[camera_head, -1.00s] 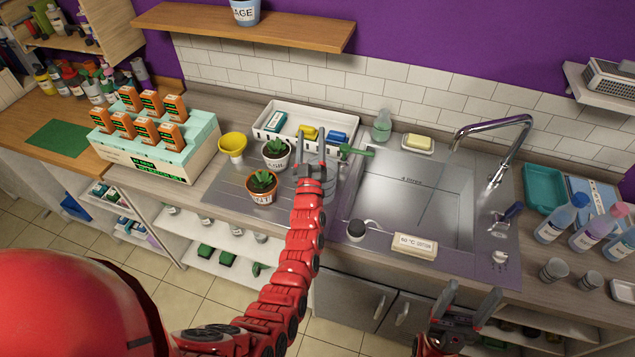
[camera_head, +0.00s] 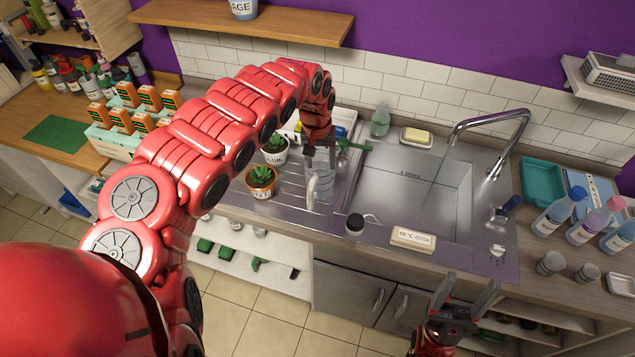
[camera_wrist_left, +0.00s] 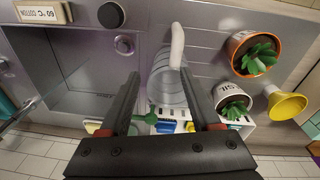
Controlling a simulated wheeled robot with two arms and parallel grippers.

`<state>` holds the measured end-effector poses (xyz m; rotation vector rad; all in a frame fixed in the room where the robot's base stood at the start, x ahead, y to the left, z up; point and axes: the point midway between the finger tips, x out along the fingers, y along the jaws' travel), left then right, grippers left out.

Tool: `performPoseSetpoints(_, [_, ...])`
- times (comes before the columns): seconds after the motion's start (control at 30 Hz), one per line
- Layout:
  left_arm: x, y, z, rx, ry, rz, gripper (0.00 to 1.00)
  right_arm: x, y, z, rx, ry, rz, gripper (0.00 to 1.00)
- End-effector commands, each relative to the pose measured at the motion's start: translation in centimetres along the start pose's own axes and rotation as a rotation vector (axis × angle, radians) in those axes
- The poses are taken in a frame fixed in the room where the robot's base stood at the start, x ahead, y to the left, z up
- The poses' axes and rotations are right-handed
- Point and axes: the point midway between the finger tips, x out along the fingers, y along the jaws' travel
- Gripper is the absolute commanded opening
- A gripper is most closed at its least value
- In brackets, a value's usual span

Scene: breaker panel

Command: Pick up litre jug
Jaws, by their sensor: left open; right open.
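The litre jug (camera_head: 320,188) is clear and ribbed, with a pale curved handle (camera_head: 312,188). It stands on the ribbed drainer left of the sink basin. In the left wrist view the jug (camera_wrist_left: 168,85) shows between and beyond my left fingers, its handle toward the top. My left gripper (camera_head: 320,157) is open and points down over the jug, partly hiding its top; its fingers (camera_wrist_left: 161,72) also show in the left wrist view. Whether they touch the jug I cannot tell. My right gripper (camera_head: 468,292) is open and empty, in front of the counter.
Potted succulents (camera_head: 261,178) stand left of the jug. A white tray (camera_head: 345,116) and a green-handled tool (camera_head: 352,146) lie behind it. The sink basin (camera_head: 415,190) with its tap (camera_head: 500,125) is to the right.

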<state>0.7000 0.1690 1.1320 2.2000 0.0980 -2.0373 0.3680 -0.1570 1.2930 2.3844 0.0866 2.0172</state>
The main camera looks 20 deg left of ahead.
Motion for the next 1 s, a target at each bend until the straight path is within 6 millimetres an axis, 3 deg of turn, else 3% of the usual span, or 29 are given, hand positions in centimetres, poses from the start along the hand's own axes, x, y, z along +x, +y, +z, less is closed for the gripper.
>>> performPoseSetpoints(0.1, [-0.6, -1.9, 1.9, -0.014, -0.066, -0.054, 0.64, 0.0, 0.0, 0.0, 0.000, 0.000, 0.000, 0.66])
performPoseSetpoints(0.37, [1.6, -2.2, 2.5, -0.017, -0.081, -0.062, 0.64, -0.4, 0.0, 0.1, 0.000, 0.000, 0.000, 0.66])
performPoseSetpoints(0.7, [9.4, -2.6, 2.9, -0.015, -0.074, -0.059, 0.64, -6.8, -0.3, 1.1, 0.000, 0.000, 0.000, 0.66])
performPoseSetpoints(0.83, [10.9, -2.8, 2.9, -0.015, -0.072, -0.060, 0.64, -8.2, -0.4, 1.4, 0.000, 0.000, 0.000, 0.66])
performPoseSetpoints(1.0, [11.5, -2.9, 2.9, -0.016, -0.072, -0.059, 0.64, -8.7, -0.4, 1.5, 0.000, 0.000, 0.000, 0.66])
